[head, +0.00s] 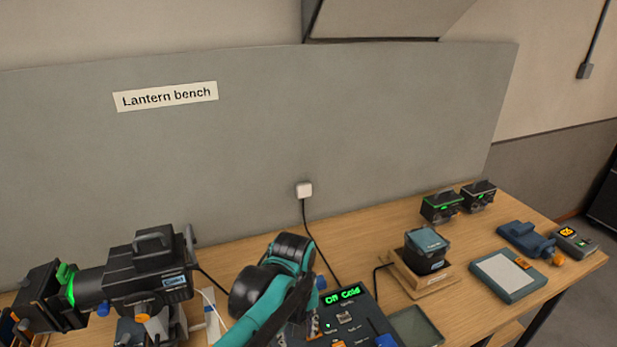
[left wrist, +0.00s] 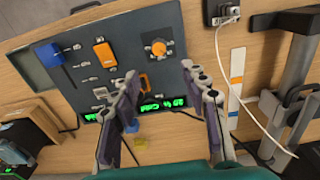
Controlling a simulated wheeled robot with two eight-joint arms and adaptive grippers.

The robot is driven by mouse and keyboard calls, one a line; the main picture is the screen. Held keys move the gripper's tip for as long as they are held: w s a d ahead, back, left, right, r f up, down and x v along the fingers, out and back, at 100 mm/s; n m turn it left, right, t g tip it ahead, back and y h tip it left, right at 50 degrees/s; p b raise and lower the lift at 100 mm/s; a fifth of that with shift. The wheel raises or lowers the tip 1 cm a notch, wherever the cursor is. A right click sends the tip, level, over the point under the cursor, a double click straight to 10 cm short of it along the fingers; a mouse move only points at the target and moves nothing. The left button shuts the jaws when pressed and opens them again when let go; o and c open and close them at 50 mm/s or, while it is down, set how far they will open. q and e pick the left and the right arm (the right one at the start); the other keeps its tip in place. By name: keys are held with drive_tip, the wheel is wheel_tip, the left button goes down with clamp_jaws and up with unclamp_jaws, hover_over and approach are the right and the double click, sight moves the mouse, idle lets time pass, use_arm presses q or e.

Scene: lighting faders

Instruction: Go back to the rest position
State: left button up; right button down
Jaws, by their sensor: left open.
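My left gripper (left wrist: 160,82) is open and empty in the left wrist view, its two fingers spread above the dark control panel (left wrist: 112,30). The panel shows a blue cap (left wrist: 48,54), an orange cap (left wrist: 105,54) and an orange round knob (left wrist: 162,48). Its green lit display (left wrist: 165,103) appears upside down between the fingers. In the head view my teal left arm reaches over the panel (head: 366,318), hiding its left part. The display (head: 342,295) and blue cap (head: 385,341) show there. My right gripper is not in view.
A black lantern (head: 150,275) stands left of my arm, close to it. A wooden box with a dark block (head: 427,248), a flat tablet (head: 507,275), a blue tool (head: 525,239) and small green-lit devices (head: 440,207) stand at right. A grey board (head: 250,140) rises behind the bench.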

use_arm(q)
drive_tip(key=s+a+f+m+t+b, duration=0.2)
drive_tip(key=s+a+t, duration=0.1)
drive_tip(key=a, duration=0.4)
drive_tip(key=s+a+f+m+t+b, duration=0.2)
drive_tip(key=s+a+t, duration=0.1)
drive_tip(key=a, duration=0.4)
drive_tip(key=shift+s+a+f+t+b, duration=0.2)
drive_tip(key=shift+s+t+b, duration=0.2)
drive_tip(key=shift+s, duration=0.5)
